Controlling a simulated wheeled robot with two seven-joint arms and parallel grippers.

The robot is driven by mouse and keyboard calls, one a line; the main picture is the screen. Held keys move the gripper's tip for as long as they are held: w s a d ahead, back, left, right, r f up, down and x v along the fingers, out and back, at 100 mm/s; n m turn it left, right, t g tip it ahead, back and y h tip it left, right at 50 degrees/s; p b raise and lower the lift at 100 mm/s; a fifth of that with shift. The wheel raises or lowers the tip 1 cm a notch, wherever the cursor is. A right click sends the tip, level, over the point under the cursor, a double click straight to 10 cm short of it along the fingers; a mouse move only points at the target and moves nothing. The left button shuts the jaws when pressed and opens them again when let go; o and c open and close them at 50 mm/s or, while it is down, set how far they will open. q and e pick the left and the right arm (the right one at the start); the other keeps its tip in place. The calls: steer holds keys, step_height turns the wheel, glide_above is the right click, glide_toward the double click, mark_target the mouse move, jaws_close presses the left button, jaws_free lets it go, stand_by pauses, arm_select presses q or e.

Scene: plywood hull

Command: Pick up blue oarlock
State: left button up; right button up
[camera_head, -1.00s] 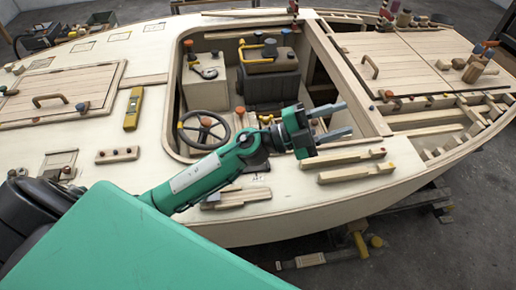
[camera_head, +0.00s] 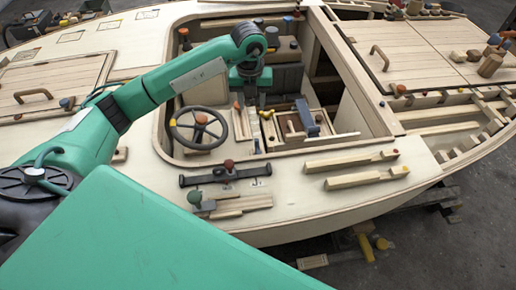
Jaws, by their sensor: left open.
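A dark blue upright piece (camera_head: 306,118) stands in the cockpit among pale wooden parts. It is the likeliest blue oarlock, but its shape is too small to be sure. My left gripper (camera_head: 257,100) hangs pointing down inside the cockpit, to the left of the blue piece and apart from it. The jaws are open, though the fingertips are hard to make out against the parts below. Nothing is seen held. My right gripper is not in view.
A steering wheel (camera_head: 199,128) is left of the gripper. A dark bar with a red knob (camera_head: 222,176) and two pale wooden pieces (camera_head: 350,160) lie on the near deck. The cockpit's raised rim surrounds the arm's end. Hatches (camera_head: 400,50) lie at right.

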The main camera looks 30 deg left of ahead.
mark_target(257, 139)
arm_select(q)
steer(key=f, duration=0.4)
steer(key=f+b, duration=0.1)
steer(key=f, duration=0.3)
steer(key=d+f, duration=0.1)
steer(key=f, duration=0.3)
steer(key=shift+s+f, duration=0.1)
steer(key=shift+s, duration=0.15)
steer(key=f, duration=0.4)
steer(key=shift+w+d, duration=0.15)
steer(key=shift+d, duration=0.2)
steer(key=shift+f, duration=0.5)
jaws_close()
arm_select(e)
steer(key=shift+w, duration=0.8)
